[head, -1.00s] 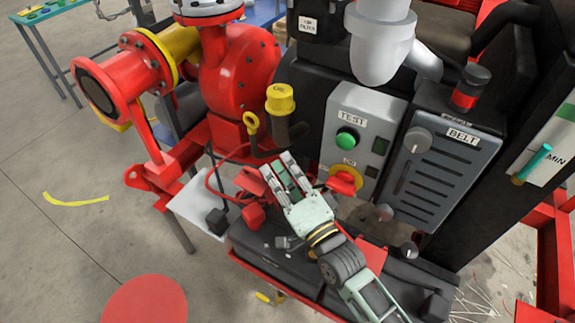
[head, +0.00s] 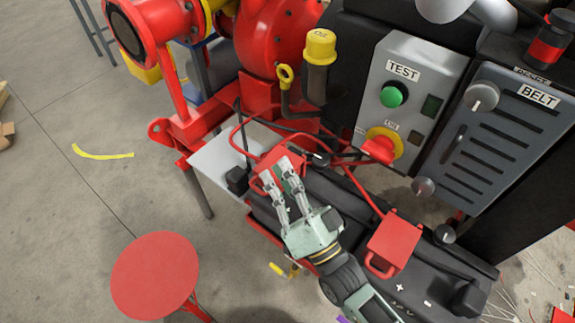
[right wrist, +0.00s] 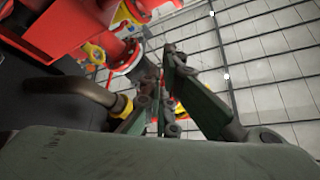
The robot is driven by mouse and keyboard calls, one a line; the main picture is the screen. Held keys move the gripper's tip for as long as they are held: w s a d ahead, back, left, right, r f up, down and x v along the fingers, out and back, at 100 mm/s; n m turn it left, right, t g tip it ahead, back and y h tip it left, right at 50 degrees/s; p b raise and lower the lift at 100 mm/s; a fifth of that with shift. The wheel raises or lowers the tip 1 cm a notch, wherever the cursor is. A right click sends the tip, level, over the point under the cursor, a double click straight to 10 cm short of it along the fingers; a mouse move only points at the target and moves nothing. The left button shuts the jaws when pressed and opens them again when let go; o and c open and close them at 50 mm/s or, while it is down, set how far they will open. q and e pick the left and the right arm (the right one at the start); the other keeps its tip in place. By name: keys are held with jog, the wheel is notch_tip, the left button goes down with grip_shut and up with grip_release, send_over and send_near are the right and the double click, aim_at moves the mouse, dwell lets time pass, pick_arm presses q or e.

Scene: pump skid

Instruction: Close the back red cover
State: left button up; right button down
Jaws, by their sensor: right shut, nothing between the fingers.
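Two red covers show on the black panel box in the head view. One red cover (head: 267,160) is at the far left end, partly hidden behind my right gripper. The other red cover (head: 396,238) is farther right, with a loop handle on its front edge. My right gripper (head: 277,186) is shut and empty, its fingertips over or against the left cover; I cannot tell whether they touch. The right wrist view shows its fingers (right wrist: 165,95) but no clear cover. How far either cover is open is hard to tell. My left gripper is not in view.
A grey TEST box (head: 410,85) with a green button and red knob stands behind the covers, beside the BELT panel (head: 505,140). Red pump piping (head: 165,45) and a yellow-capped pipe (head: 320,48) stand at the back. A round red stool (head: 155,272) is at the left.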

jog(key=shift+s+a+f+n+y+b, duration=0.15)
jog(key=shift+s+f+n+y+b, duration=0.1)
jog(key=shift+f+n+b, duration=0.25)
jog(key=shift+s+a+f+n+y+b, duration=0.15)
jog(key=shift+s+f+n+y+b, duration=0.15)
jog(key=shift+f, duration=0.4)
jog(key=shift+s+a+f+n+y+b, duration=0.15)
jog(key=shift+f+n+b, duration=0.15)
jog(key=shift+f+b, duration=0.25)
jog(key=v, duration=1.2)
jog(key=shift+d, duration=0.1)
